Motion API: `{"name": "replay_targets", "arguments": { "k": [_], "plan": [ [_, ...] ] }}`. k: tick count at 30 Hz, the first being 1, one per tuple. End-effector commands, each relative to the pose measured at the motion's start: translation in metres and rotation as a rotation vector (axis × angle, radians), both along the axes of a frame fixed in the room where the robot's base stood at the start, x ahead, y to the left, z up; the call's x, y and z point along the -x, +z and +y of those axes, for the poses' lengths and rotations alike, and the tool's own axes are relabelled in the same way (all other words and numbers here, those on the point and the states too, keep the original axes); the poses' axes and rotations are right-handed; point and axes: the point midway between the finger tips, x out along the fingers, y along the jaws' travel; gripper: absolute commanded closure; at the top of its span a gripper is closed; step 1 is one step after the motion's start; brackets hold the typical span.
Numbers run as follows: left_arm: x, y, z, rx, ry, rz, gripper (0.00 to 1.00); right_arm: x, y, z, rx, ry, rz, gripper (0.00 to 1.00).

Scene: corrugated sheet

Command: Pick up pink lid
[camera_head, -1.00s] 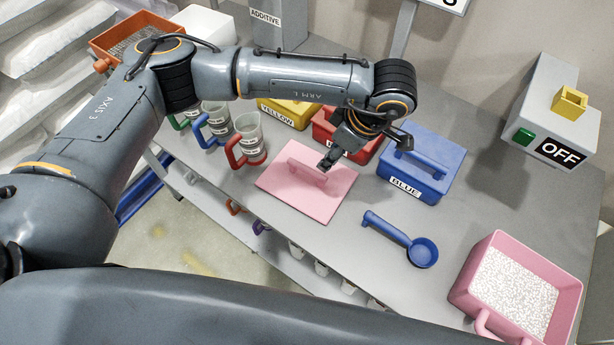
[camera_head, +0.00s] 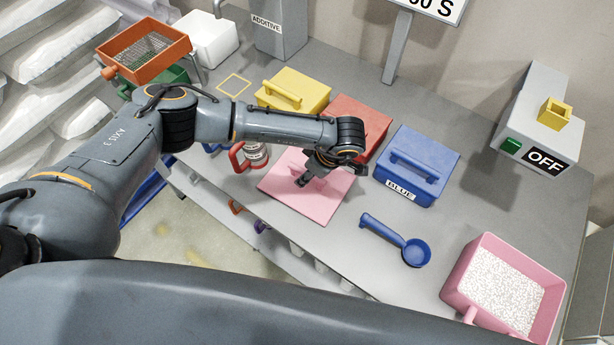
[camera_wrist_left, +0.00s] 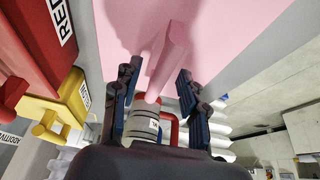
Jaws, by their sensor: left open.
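The pink lid (camera_head: 325,206) lies flat on the grey table in front of the red box, its raised bar handle partly hidden by my gripper in the head view. In the left wrist view the pink lid (camera_wrist_left: 220,28) fills the top, with its handle (camera_wrist_left: 167,58) running between my fingers. My left gripper (camera_head: 303,181) is over the lid at the handle. In the left wrist view its fingers (camera_wrist_left: 157,90) are open, one on each side of the handle. I cannot tell whether they touch it. My right gripper is not in view.
The red box (camera_head: 367,118), yellow box (camera_head: 310,88) and blue box (camera_head: 437,154) stand behind the lid. A red-handled cup (camera_head: 256,157) is close on its left. A blue scoop (camera_head: 415,252) and a pink container of white pellets (camera_head: 465,272) lie to the right.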

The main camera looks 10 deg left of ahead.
Motion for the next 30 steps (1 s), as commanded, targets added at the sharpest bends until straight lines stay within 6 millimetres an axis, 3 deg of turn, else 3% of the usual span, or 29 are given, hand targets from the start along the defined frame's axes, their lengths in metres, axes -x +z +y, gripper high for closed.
{"name": "replay_targets", "arguments": {
  "k": [10,16,30],
  "plan": [
    [-0.0010,-0.0096,0.0030,0.001,-0.001,0.000,0.59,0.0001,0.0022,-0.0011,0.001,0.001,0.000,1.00],
    [-0.0011,-0.0093,0.0029,0.001,-0.001,0.000,1.00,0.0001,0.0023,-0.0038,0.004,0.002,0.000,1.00],
    [-0.0021,-0.0034,0.0030,0.002,0.000,-0.003,1.00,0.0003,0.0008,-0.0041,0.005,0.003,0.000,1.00]
  ]
}}
